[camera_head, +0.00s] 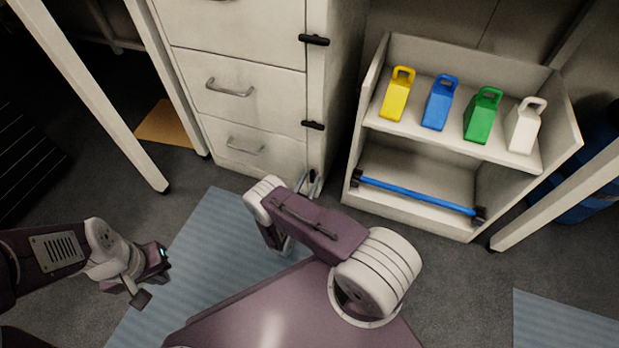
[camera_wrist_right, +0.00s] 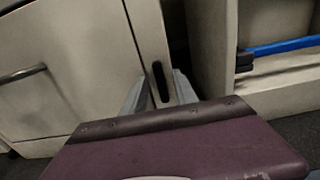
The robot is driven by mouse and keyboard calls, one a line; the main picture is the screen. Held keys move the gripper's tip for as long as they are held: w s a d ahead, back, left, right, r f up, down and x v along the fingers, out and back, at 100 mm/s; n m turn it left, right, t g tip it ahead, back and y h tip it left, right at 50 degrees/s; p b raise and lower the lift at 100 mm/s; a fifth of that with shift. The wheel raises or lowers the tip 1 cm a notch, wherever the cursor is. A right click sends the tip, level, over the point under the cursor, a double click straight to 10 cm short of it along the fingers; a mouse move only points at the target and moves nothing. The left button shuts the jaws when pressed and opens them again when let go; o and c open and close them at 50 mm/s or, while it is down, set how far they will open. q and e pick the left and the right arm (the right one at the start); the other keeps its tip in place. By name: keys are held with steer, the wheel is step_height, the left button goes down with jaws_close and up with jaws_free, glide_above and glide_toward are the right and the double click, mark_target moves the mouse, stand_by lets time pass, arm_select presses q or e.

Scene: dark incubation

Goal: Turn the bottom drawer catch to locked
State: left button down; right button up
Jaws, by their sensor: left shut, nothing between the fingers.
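The bottom drawer (camera_head: 246,146) of the pale cabinet is closed. Its black catch (camera_wrist_right: 160,82) stands upright on the cabinet's edge strip and also shows small in the head view (camera_head: 312,176). My right gripper (camera_wrist_right: 160,90) is open, with one grey finger on each side of this catch. I cannot tell whether the fingers touch it. In the head view my right arm partly hides the fingers (camera_head: 310,184). My left gripper (camera_head: 141,299) is shut and empty at the lower left, away from the cabinet.
Two higher black catches, upper (camera_head: 314,40) and middle (camera_head: 313,125), lie crosswise. A shelf unit (camera_head: 365,204) stands right of the cabinet, with yellow, blue, green and white handled blocks and a blue bar (camera_head: 415,195). White table legs (camera_head: 100,115) flank the area. A blue mat (camera_head: 205,235) covers floor.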

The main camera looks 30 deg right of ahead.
steer(key=shift+c, duration=0.3)
jaws_close()
steer(key=shift+m, duration=0.3)
steer(key=shift+s+r+m+p, duration=0.1)
steer(key=shift+m+p, duration=0.8)
steer(key=shift+m, duration=0.3)
steer(key=m+p, duration=0.1)
steer(key=m, duration=0.2)
steer(key=shift+s+d+m+p, duration=0.1)
steer(key=shift+d+m+p, duration=0.05)
steer(key=shift+m+p, duration=0.2)
steer(key=m, duration=0.2)
steer(key=m+p, duration=0.1)
steer(key=m, duration=0.1)
steer(key=m+p, duration=0.1)
steer(key=m, duration=0.1)
steer(key=shift+s+d+f, duration=0.1)
steer(key=shift+s+f, duration=0.05)
steer(key=shift+f, duration=0.1)
steer(key=m, duration=0.1)
steer(key=m+p, duration=0.1)
steer(key=m, duration=0.3)
steer(key=shift+f+p, duration=0.25)
steer(key=shift+p, duration=0.05)
steer(key=shift+m, duration=0.25)
